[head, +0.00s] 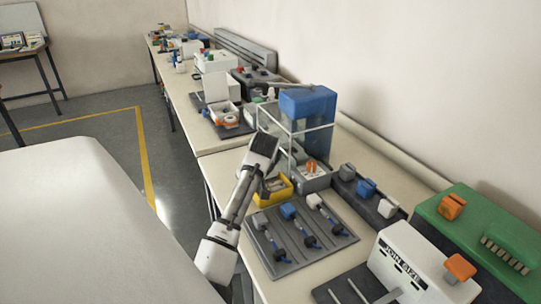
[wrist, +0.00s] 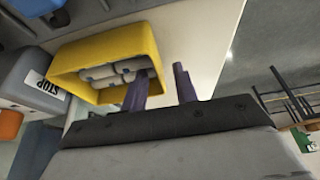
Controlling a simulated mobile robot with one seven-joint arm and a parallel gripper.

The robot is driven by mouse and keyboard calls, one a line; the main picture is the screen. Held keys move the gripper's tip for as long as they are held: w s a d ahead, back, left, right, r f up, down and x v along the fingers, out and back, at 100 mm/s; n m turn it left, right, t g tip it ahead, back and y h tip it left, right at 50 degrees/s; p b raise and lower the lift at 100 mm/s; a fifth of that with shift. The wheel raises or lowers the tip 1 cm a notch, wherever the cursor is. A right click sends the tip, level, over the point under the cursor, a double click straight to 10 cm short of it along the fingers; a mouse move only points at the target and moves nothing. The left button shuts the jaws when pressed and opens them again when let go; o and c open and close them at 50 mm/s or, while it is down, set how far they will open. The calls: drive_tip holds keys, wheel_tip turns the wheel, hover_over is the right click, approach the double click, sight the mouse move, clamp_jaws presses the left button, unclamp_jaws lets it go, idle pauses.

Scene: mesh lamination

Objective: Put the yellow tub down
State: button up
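The yellow tub (head: 265,201) is on or just above the bench in the head view, between the clear-walled machine and the grey tool board. In the wrist view the yellow tub (wrist: 102,47) fills the upper left and holds several grey-white pieces. My gripper (wrist: 162,84) has its two dark fingers apart. One finger overlaps the tub's opening and the other is outside its near wall, with a gap showing beside the wall. In the head view my gripper (head: 266,176) is right over the tub, and its fingertips are hard to make out. Whether the tub touches the bench is unclear.
The grey tool board (head: 300,240) with blue and white handled tools lies just in front. A blue-topped clear machine (head: 308,102) stands behind. A white JOIN SIZE box (head: 400,262) and a green unit (head: 475,232) are at right. The bench's left edge is close.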

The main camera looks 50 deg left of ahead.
drive_tip(key=shift+w+a+f, duration=0.1)
drive_tip(key=shift+a+f, duration=0.15)
drive_tip(key=shift+f, duration=0.4)
clamp_jaws()
drive_tip(key=shift+r, duration=0.2)
